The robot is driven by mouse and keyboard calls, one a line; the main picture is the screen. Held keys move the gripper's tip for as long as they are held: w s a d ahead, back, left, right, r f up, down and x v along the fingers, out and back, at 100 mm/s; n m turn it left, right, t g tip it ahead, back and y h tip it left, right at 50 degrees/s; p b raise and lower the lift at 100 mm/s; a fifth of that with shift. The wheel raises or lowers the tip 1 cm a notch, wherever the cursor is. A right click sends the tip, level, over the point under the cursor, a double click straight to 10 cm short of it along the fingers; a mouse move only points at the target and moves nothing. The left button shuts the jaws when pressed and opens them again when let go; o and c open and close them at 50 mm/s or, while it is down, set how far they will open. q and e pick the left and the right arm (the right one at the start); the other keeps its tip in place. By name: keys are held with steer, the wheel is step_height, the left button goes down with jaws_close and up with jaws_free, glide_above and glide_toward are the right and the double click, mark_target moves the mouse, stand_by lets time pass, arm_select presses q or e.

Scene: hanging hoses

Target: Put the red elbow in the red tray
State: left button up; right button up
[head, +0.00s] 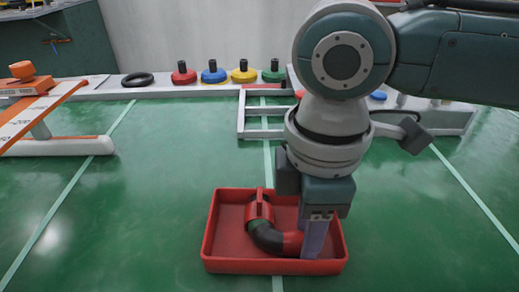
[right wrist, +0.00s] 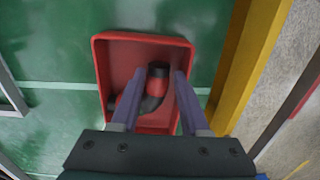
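The red elbow (head: 268,236), a black bent hose piece with red ends, lies inside the red tray (head: 210,240) on the green floor. In the right wrist view the elbow (right wrist: 152,104) lies in the tray (right wrist: 115,60), between my fingers. My right gripper (head: 313,245) points down into the right part of the tray, beside one red end of the elbow. In the right wrist view my right gripper (right wrist: 159,76) is open, with gaps between its fingers and the elbow. The near part of the elbow is partly hidden by a finger. My left gripper is not in view.
A low grey ledge behind carries a black ring (head: 138,79) and red (head: 183,75), blue (head: 213,74), yellow (head: 244,73) and green (head: 273,73) knobbed discs. An orange and white ramp-like frame (head: 45,110) stands at left. Floor around the tray is clear.

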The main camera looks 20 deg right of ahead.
steer(key=o, duration=0.3)
step_height(320, 180, up, 17)
steer(key=p, duration=1.2)
steer(key=shift+p, duration=0.4)
steer(key=shift+a, duration=0.15)
